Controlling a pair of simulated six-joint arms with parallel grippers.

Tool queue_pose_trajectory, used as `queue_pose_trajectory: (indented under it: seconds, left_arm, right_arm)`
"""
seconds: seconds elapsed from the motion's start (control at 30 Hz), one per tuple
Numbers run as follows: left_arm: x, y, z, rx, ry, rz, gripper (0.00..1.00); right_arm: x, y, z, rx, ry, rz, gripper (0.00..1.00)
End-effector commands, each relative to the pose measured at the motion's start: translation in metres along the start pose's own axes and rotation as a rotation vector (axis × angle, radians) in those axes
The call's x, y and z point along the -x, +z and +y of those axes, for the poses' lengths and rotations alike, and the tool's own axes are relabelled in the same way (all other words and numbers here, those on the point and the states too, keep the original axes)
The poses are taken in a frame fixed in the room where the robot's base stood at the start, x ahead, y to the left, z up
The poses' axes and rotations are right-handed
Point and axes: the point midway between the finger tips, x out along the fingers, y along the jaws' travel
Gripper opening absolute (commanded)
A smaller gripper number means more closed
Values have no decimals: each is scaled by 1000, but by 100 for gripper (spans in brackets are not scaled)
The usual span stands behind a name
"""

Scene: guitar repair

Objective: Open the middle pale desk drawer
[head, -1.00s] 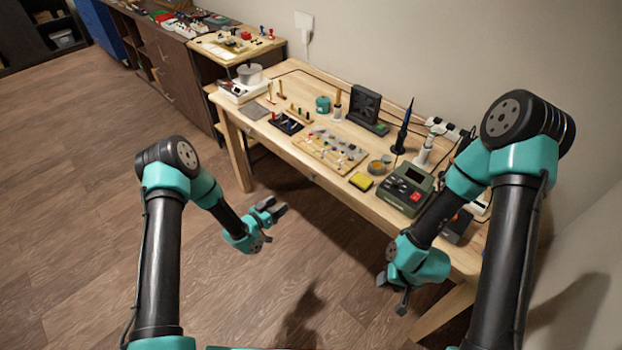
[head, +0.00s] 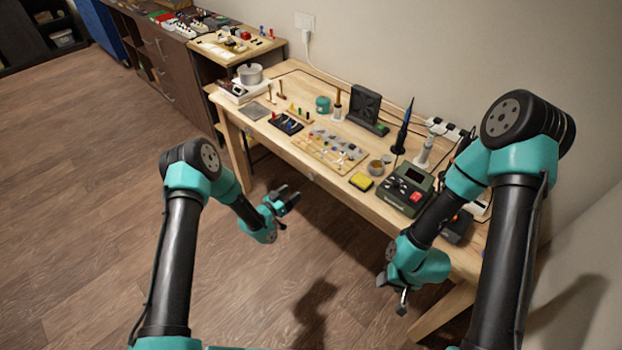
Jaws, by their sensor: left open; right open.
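The pale wooden desk (head: 238,118) stands along the wall, and its long front edge faces my arms. A small round knob (head: 310,176) shows on the desk's front, on what looks like the drawer front (head: 330,188). The drawer seams are too faint to tell, and it looks closed, flush with the desk front. My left gripper (head: 289,200) is open and empty, in front of and below the knob, apart from it. My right gripper (head: 392,292) is open and empty, low in front of the desk's right part.
The desktop holds a parts board (head: 330,150), a yellow sponge (head: 361,181), a green soldering station (head: 405,190), a black fan unit (head: 366,106) and several small tools. A dark cabinet (head: 170,75) stands at the back left. The wooden floor (head: 90,220) is clear.

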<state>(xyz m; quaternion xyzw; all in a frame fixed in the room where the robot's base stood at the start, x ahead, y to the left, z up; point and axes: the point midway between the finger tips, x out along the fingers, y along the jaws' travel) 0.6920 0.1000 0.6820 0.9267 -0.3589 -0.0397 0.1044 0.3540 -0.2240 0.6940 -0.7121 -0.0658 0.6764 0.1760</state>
Motion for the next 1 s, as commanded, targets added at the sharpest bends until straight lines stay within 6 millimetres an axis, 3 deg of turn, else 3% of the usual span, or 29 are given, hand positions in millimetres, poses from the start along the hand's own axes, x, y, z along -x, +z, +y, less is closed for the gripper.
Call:
queue_pose_trajectory:
  seconds: [0.6, 0.8, 1.0]
  left_arm:
    - [-101, 1, 0, -1, 1, 0, 61]
    - [-115, 1, 0, 0, -1, -1, 61]
    - [-116, 1, 0, 1, -1, -1, 61]
  right_arm:
    - [0, 0, 0, 0, 0, 0, 51]
    - [0, 0, 0, 0, 0, 0, 51]
    - [0, 0, 0, 0, 0, 0, 51]
